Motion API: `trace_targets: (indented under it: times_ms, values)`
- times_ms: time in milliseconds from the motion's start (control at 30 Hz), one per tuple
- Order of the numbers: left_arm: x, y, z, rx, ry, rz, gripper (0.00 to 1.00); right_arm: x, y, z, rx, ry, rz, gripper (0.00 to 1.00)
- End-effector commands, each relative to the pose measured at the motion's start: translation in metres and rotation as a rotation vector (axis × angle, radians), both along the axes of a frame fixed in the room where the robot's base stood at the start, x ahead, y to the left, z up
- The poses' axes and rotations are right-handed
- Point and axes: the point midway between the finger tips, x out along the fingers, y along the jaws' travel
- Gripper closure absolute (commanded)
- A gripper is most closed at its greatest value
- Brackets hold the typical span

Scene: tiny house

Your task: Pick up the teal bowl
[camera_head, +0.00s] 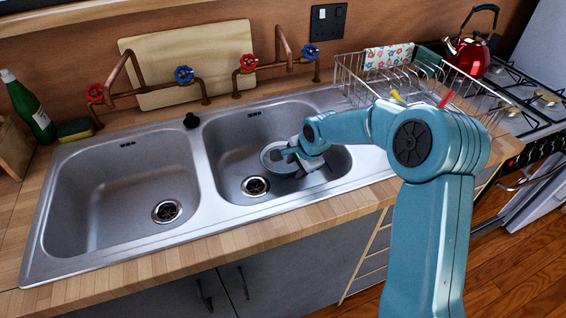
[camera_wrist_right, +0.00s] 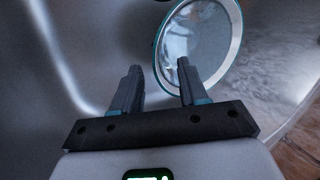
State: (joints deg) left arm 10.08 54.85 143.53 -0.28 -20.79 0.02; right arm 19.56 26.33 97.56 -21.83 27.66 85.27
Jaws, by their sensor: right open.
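The teal bowl (camera_head: 271,157) sits in the right basin of the double sink, right of that basin's drain. In the head view my right arm and gripper (camera_head: 288,153) reach down into the basin and cover part of the bowl. In the right wrist view the bowl (camera_wrist_right: 236,38) shows its round teal rim and pale inside, just beyond the fingertips. My right gripper (camera_wrist_right: 156,75) is open, with a clear gap between its fingers and nothing held. The right fingertip overlaps the bowl's near rim in the picture; I cannot tell whether they touch. My left gripper is not in view.
The left basin (camera_head: 120,190) is empty. A wire dish rack (camera_head: 345,75) with a patterned cloth stands right of the sink. Copper taps (camera_head: 285,62) rise behind the basins. A green bottle (camera_head: 35,115) is at the left, a red kettle (camera_head: 470,52) at the back right.

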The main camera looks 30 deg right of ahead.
Motion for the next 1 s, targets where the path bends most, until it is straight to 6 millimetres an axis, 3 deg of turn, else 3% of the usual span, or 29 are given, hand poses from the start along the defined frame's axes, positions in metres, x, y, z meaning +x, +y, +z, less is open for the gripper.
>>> trace_targets:
  times_ms: [300, 600, 667, 733, 767, 1000]
  values:
    - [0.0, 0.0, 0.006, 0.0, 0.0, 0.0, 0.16, 0.02, -0.003, -0.042, 0.001, 0.002, 0.0, 0.57]
    - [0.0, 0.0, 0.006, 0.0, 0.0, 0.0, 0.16, 0.024, -0.003, -0.048, 0.001, 0.0, 0.0, 0.57]
    - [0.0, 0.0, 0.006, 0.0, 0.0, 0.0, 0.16, 0.023, -0.003, -0.048, 0.001, 0.0, 0.0, 0.73]
    - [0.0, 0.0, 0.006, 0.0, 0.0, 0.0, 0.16, 0.023, -0.003, -0.048, 0.001, 0.0, 0.0, 0.96]
    - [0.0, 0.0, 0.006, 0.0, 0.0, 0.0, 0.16, 0.023, -0.003, -0.048, 0.001, 0.0, 0.0, 1.0]
    - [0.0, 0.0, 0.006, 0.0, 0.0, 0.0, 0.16, 0.022, -0.003, -0.049, 0.002, 0.004, 0.001, 1.0]
